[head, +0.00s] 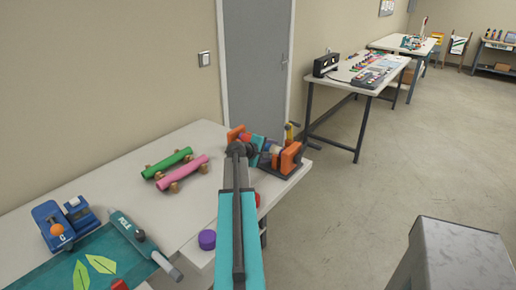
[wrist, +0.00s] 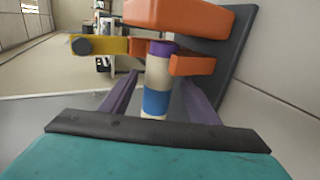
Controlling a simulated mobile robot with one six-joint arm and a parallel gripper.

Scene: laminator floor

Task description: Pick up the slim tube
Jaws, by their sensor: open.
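A slim banded tube (wrist: 157,72), with white, blue and purple bands, shows in the wrist view against an orange and dark device. My gripper (wrist: 160,88) is open, with one purple finger on each side of the tube. I cannot tell whether the fingers touch it. In the head view my arm reaches to the device (head: 290,158) at the table's far right corner, and my arm and wrist hide the fingertips. A green tube (head: 168,163) and a pink tube (head: 183,173) lie on small wooden supports to the left.
In the wrist view an orange block (wrist: 180,17) and a yellow arm with a dark knob (wrist: 100,46) sit close around the tube. On the table are a purple cap (head: 207,240), a grey-teal tool (head: 140,240) and a blue device (head: 65,222).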

